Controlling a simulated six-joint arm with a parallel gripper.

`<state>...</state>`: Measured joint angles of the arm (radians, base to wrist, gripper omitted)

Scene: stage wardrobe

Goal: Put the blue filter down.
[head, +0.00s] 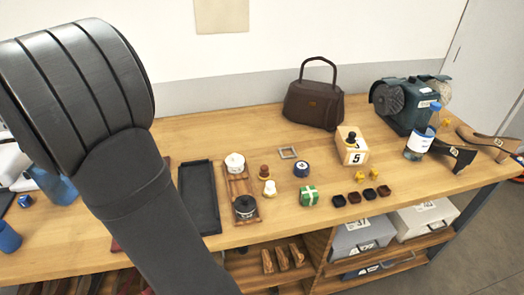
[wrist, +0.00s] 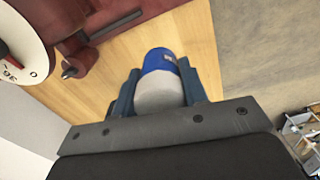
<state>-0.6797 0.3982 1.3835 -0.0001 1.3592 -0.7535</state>
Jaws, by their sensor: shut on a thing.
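My gripper (wrist: 158,70) shows in the wrist view with its two blue-grey fingers on either side of the blue filter (wrist: 158,60). It is shut on it. The filter is a short, round thing with a bright blue band at the far end and a pale grey face toward the camera. A small light mark shows on its blue side. Wooden tabletop (wrist: 110,75) lies behind it; I cannot tell how far above the wood it is. In the head view my arm covers the left side, and I cannot make out my gripper there.
A dark red machine (wrist: 95,25) and a white dial (wrist: 20,45) are left of the gripper in the wrist view. In the head view, a black tray (head: 200,190), a brown bag (head: 313,103), a numbered wooden block (head: 352,150) and a bottle (head: 420,140) stand on the table (head: 240,135).

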